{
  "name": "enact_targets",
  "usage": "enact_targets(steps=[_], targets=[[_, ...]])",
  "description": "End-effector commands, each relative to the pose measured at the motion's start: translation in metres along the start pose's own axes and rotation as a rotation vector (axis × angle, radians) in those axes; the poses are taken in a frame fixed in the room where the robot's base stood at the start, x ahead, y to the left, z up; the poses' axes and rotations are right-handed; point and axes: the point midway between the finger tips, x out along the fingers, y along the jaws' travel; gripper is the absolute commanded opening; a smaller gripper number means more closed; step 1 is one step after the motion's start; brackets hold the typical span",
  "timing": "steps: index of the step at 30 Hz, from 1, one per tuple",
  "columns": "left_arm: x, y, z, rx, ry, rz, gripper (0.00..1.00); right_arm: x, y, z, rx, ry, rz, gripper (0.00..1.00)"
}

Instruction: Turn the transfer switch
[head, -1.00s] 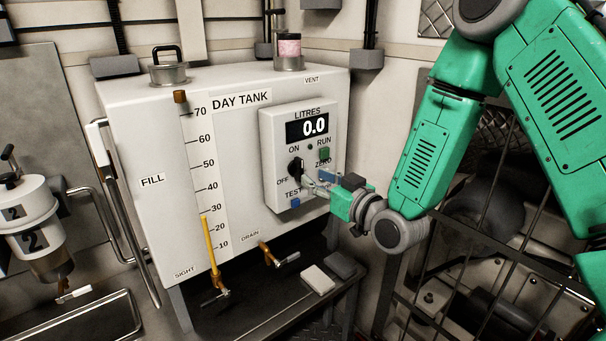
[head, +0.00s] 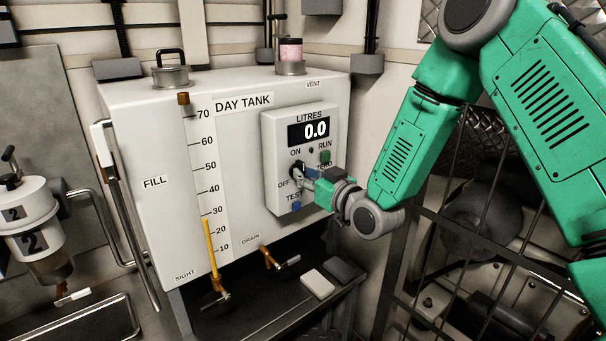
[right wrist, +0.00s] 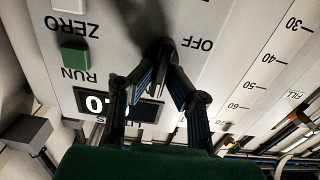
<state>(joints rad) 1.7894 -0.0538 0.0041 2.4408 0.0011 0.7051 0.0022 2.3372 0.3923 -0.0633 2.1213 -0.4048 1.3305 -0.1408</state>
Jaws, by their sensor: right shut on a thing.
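The transfer switch is a black knob (head: 296,169) on the grey control box (head: 271,135) of the day tank, between the ON and OFF labels. My right gripper (head: 303,175) reaches it from the right and is shut on it, hiding part of the knob. In the right wrist view the two fingers (right wrist: 160,68) close in on the black knob (right wrist: 154,50), with the OFF label beside it. The display (head: 308,131) reads 0.0. My left gripper is not in view.
The green RUN button (head: 325,157) and the blue TEST button (head: 295,207) sit close to the gripper. The drain valve (head: 275,262) and the sight-gauge valve (head: 218,292) stick out below. A dark mesh cage (head: 470,250) stands at the right.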

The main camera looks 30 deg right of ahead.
Motion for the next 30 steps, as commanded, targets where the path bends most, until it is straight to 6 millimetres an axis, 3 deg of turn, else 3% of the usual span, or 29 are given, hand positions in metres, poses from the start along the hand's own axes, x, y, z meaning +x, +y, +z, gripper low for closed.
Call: enact_targets(steps=[14,30], targets=[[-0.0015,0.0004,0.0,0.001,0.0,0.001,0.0,0.0023,-0.0054,-0.0029,-0.135,0.007,-0.01,0.0],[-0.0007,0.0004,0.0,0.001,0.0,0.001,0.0,0.0024,-0.0081,-0.0008,-0.627,0.011,-0.01,0.0]])
